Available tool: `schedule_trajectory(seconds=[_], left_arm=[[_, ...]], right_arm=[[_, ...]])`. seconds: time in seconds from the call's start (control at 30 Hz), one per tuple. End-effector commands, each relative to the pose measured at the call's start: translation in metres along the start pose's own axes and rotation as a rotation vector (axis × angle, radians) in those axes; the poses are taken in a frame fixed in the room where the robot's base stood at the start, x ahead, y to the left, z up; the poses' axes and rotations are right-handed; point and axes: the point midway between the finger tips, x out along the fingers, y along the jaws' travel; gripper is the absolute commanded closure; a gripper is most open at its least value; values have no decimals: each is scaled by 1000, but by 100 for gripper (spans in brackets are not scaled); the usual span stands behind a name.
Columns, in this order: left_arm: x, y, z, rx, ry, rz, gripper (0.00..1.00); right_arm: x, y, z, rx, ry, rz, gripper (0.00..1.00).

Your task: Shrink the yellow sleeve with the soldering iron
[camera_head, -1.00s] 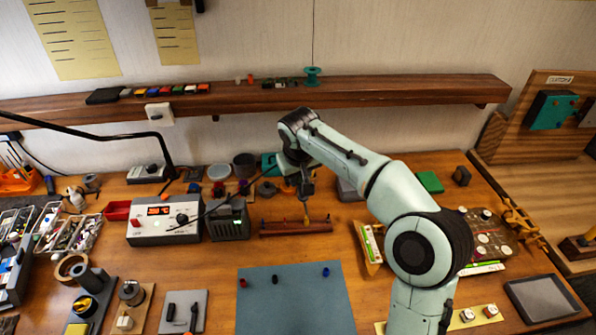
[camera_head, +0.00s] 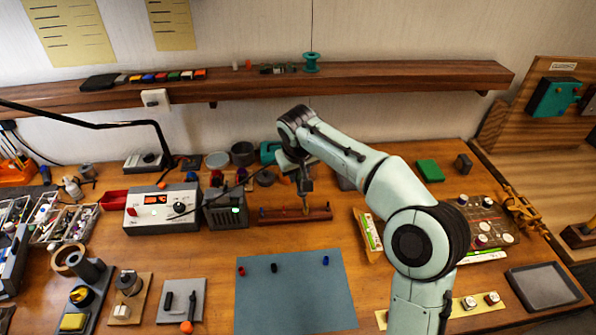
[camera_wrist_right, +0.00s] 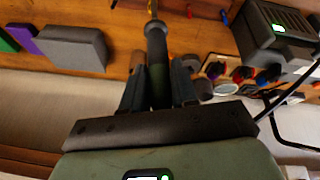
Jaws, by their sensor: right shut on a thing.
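My right gripper (camera_head: 305,188) is over the long red-brown wooden holder (camera_head: 270,218) in the middle of the bench. In the right wrist view, my right gripper (camera_wrist_right: 158,85) is shut on the dark handle of the soldering iron (camera_wrist_right: 156,50). The iron (camera_head: 306,203) points down at the holder in the head view. A yellowish part shows at its lower end, but I cannot tell whether this is the tip or the yellow sleeve, or whether they touch. My left gripper is out of view.
The station with an orange display (camera_head: 160,211) and a dark box with a green light (camera_head: 225,213) stand left of the holder. A blue-grey mat (camera_head: 295,295) with small red, black and blue pieces lies in front. A shelf (camera_head: 400,85) runs behind.

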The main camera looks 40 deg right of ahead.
Motion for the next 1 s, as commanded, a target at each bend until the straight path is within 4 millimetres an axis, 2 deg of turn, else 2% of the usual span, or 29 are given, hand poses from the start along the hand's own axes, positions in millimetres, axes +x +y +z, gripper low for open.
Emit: schedule_trajectory(seconds=[1.0], left_arm=[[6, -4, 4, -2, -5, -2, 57]], right_arm=[[8, -2, 5, 0, 1, 0, 99]])
